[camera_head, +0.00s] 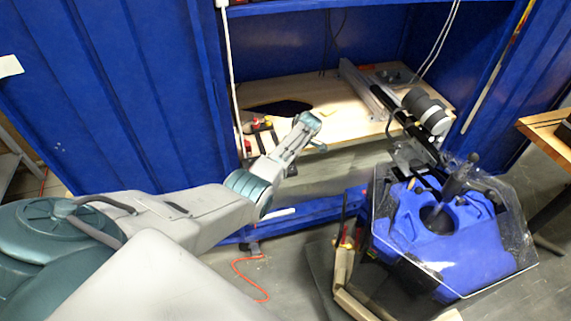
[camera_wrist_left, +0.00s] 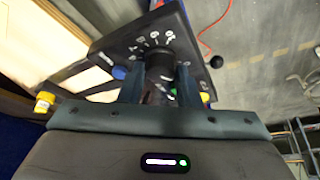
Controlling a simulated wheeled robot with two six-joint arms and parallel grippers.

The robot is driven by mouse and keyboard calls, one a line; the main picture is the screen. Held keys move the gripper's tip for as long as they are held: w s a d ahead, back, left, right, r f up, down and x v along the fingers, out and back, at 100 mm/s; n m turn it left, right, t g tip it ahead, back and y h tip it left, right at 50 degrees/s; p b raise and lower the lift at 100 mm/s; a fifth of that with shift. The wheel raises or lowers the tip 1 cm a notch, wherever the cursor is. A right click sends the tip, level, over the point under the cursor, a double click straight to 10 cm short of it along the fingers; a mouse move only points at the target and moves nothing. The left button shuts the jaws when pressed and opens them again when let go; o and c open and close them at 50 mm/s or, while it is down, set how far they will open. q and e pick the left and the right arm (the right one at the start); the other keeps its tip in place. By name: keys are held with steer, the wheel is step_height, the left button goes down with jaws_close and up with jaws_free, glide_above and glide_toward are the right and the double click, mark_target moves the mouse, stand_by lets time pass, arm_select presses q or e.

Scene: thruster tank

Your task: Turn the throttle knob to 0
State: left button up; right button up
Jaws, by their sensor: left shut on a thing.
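The throttle knob (camera_wrist_left: 158,62) is a dark round knob on a dark panel (camera_wrist_left: 117,45) with white dial marks on its far side. In the head view my left gripper (camera_head: 306,126) reaches toward the blue cabinet's opening; the knob cannot be made out there. My right gripper is in neither view.
A wooden shelf (camera_head: 300,92) spans the blue cabinet. A blue tank with a clear cover (camera_head: 450,245) stands at right.

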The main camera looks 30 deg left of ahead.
arm_select(q)
steer(key=shift+f+n+g+b, duration=0.1)
steer(key=shift+n+g+b, duration=0.3)
steer(key=shift+n+b, duration=0.55)
steer(key=shift+n+h, duration=0.25)
steer(key=shift+h, duration=0.05)
steer(key=o, duration=1)
steer(key=b+v, duration=0.1)
steer(key=v, duration=0.9)
steer(key=shift+w+d+r, duration=0.2)
steer(key=shift+r, duration=0.15)
